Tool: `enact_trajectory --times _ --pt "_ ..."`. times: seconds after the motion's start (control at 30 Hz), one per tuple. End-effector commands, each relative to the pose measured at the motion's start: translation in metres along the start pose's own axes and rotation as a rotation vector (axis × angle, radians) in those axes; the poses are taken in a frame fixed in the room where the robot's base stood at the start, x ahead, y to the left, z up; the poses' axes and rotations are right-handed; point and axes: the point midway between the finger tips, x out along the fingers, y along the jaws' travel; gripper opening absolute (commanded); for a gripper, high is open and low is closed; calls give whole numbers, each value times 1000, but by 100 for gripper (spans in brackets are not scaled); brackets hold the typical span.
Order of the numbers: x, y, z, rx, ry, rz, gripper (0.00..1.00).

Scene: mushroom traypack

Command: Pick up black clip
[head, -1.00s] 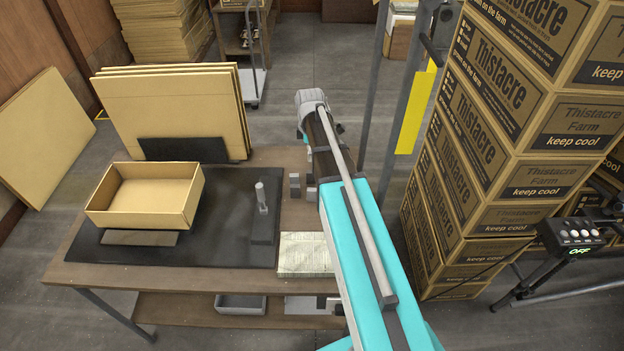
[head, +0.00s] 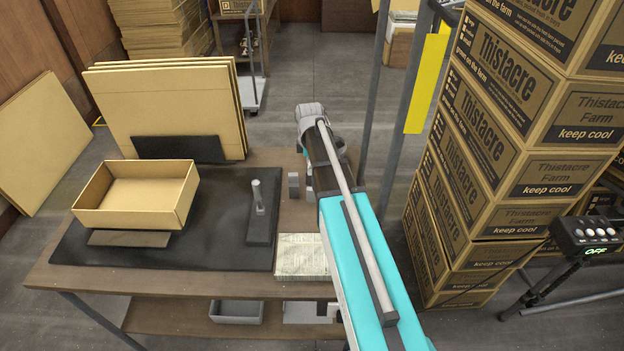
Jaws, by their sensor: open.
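I cannot make out a black clip in the head view. My arm reaches over the right end of the wooden workbench (head: 90,284), and its far joint is above the bench's back right. My gripper is hidden behind the arm, so I cannot see its fingers or whether it holds anything. A small grey block (head: 293,186) shows on the bench just left of my arm; its details are too small to tell.
An open, empty cardboard tray (head: 90,211) sits on a black mat (head: 220,240). A dark base with an upright post (head: 258,198) stands on the mat. A pale stack (head: 302,258) lies at front right. Cardboard sheets (head: 165,105) stand behind; stacked boxes (head: 490,150) rise at right.

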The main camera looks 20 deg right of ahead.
Motion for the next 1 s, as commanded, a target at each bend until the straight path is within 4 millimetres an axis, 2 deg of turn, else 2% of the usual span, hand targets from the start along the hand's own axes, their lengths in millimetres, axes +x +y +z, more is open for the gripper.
enact_trajectory --times 0.47,1.0 --pt "3 0 0 0 0 0 64" --pt "42 1 1 0 0 0 64"
